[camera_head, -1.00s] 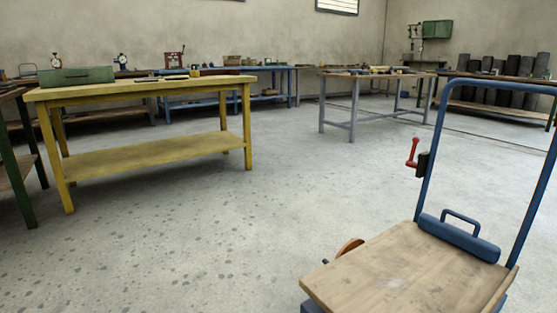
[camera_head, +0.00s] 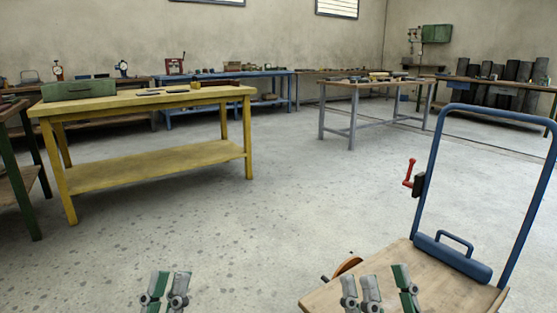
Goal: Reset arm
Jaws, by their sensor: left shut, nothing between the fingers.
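My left gripper (camera_head: 167,274) shows at the bottom edge, left of the middle, with its fingers pointing up and close together. It is shut and empty, above the grey floor in the picture. My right gripper (camera_head: 383,276) shows at the bottom edge, in front of the wooden bed of a blue cart (camera_head: 330,296). Its fingers point up, with a clear gap between the right finger and the two left ones. Nothing shows between them. Both arms below the grippers are out of the picture.
A yellow table (camera_head: 150,101) with a green box (camera_head: 79,90) stands at the left. A grey-legged table (camera_head: 352,118) stands further back. Dark rolls (camera_head: 510,85) stand by the bench at the far right. The floor between (camera_head: 300,200) is clear.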

